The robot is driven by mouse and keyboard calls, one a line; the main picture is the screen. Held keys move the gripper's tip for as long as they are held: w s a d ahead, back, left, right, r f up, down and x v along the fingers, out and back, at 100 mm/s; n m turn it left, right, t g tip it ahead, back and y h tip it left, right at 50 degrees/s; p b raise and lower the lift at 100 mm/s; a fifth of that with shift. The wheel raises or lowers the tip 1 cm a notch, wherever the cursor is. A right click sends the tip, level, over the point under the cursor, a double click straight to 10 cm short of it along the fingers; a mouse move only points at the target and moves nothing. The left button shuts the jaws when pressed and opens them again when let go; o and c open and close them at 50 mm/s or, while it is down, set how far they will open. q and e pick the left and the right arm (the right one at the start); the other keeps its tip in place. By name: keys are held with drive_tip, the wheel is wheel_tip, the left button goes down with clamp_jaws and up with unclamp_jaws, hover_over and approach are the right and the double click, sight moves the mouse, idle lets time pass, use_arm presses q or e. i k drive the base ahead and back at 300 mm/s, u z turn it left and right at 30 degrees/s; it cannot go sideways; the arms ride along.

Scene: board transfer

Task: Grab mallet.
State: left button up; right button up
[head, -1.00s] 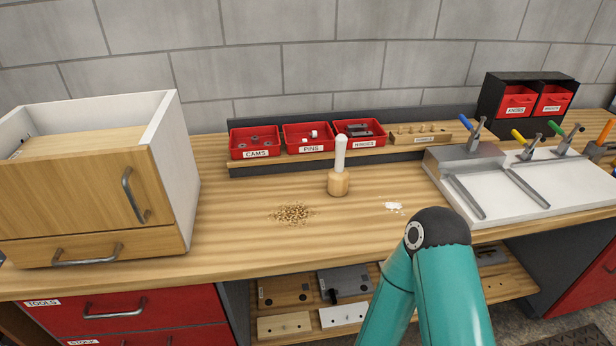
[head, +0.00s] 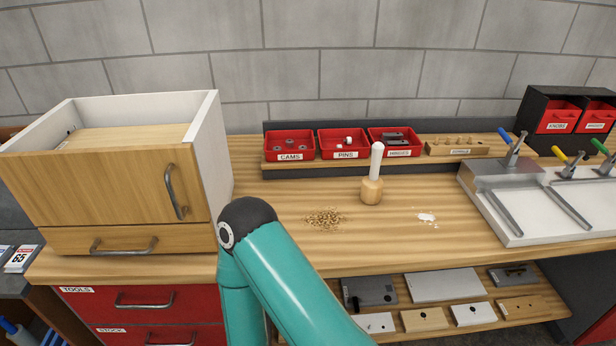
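The mallet (head: 372,178) stands upright on the wooden workbench, its pale wooden head down and its white handle pointing up. It stands right of a patch of brown shavings or pellets (head: 325,219) and in front of the red bins. A teal arm link of mine with a dark joint rises in the lower middle of the head view, in front of the bench edge. Neither of my grippers shows in the head view, and nothing is seen touching the mallet.
An open-topped wooden cabinet (head: 105,190) stands at the left. Red bins labelled cams (head: 289,146), pins (head: 344,144) and hinges (head: 397,143) line the back shelf. A white powder spot (head: 427,218) lies right of the mallet. A white clamp fixture (head: 560,205) is at the right.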

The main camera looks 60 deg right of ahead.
sight(372, 185)
drive_tip(key=u, duration=0.45)
drive_tip(key=k, duration=1.65)
drive_tip(key=z, duration=1.05)
drive_tip(key=i, duration=0.75)
drive_tip(key=z, duration=0.25)
